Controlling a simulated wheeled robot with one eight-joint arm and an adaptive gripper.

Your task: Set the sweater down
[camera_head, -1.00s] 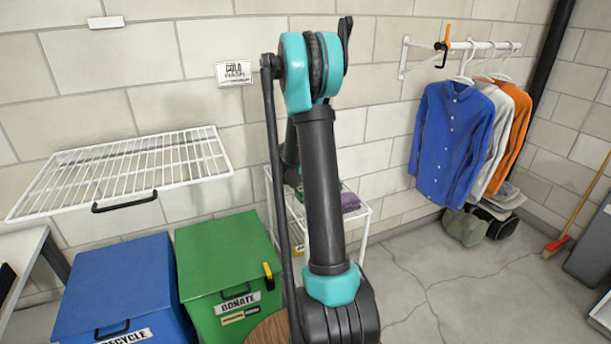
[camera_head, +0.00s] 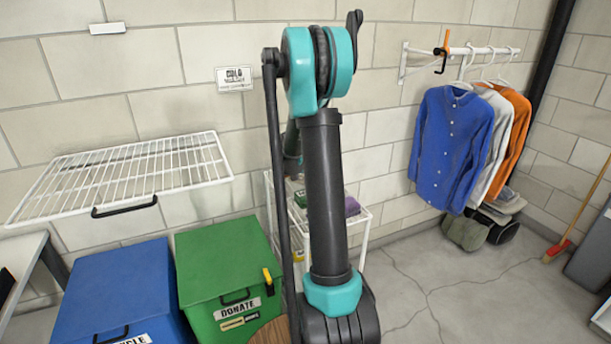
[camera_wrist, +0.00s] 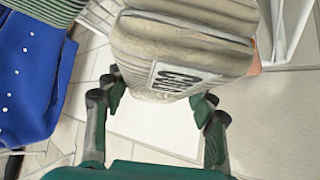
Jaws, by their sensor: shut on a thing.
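A thick folded beige-grey knit with a printed label, seemingly the sweater (camera_wrist: 180,42), fills the upper middle of the wrist view. My gripper (camera_wrist: 158,98) is shut on its near end, with one finger at each side. The sweater is held with its label facing the wrist camera. Whether anything supports its far end cannot be told. In the head view my arm hides the gripper and the sweater.
A white rack (camera_head: 361,237) with folded cloth stands behind my arm. An empty wire shelf (camera_head: 130,172) is at left, above the blue bin (camera_head: 110,285) and green bin (camera_head: 215,260). Shirts hang from a rail (camera_head: 485,48) at right. Open floor (camera_head: 450,290) lies front right.

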